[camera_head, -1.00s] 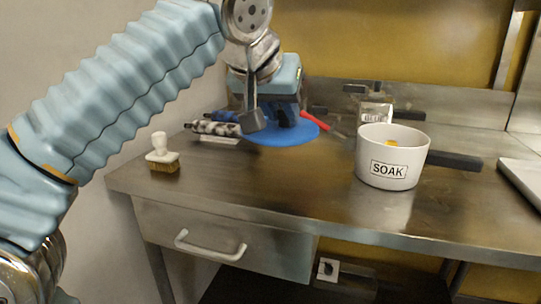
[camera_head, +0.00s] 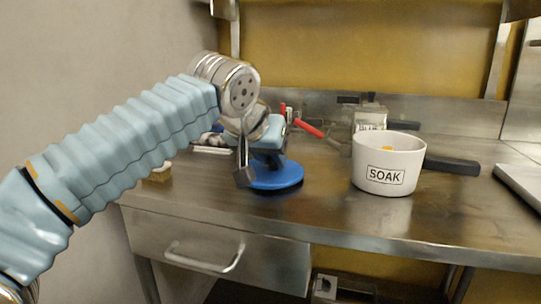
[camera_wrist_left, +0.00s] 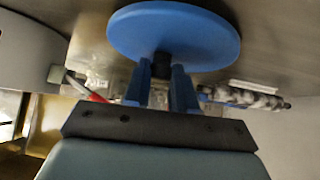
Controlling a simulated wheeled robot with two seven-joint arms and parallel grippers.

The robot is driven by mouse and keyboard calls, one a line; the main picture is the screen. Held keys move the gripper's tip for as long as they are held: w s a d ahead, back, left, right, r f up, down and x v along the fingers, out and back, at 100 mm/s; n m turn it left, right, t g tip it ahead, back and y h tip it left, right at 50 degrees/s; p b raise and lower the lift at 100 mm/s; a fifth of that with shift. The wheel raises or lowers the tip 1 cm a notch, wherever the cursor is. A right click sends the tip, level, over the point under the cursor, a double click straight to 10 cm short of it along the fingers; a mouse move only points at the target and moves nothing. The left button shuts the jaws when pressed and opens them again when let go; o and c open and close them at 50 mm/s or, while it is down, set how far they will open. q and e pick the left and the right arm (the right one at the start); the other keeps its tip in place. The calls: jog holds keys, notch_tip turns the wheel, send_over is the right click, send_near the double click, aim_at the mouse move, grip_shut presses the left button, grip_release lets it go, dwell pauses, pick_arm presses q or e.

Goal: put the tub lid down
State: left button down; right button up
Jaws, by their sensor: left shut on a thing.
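The tub lid (camera_head: 283,180) is a round blue disc, held low over the steel table left of the white SOAK tub. I cannot tell whether its edge touches the table. My left gripper (camera_head: 266,162) is above the lid and shut on it. In the left wrist view, the blue fingers of my left gripper (camera_wrist_left: 160,90) close on a dark knob at the middle of the lid (camera_wrist_left: 175,32). The SOAK tub (camera_head: 388,165) stands upright and open, with something orange inside. My right gripper is not in view.
The steel table (camera_head: 330,205) has free room in front of the lid and tub. A brush (camera_head: 157,173) is partly hidden behind my arm at the left. A red-handled tool (camera_head: 308,128) and a labelled container (camera_head: 370,118) are at the back. A dark bar (camera_head: 452,165) lies right of the tub.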

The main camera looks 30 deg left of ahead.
pick_arm(q)
jog(key=c, duration=0.9)
grip_release()
jog(key=shift+r+p, duration=0.25)
jog(key=shift+p, duration=0.05)
jog(key=a+p+v, duration=0.1)
jog(key=p+v, duration=0.1)
jog(key=v, duration=0.9)
jog(key=shift+s+d+r, duration=0.25)
jog(key=shift+s+d, duration=0.1)
jog(key=shift+d, duration=0.15)
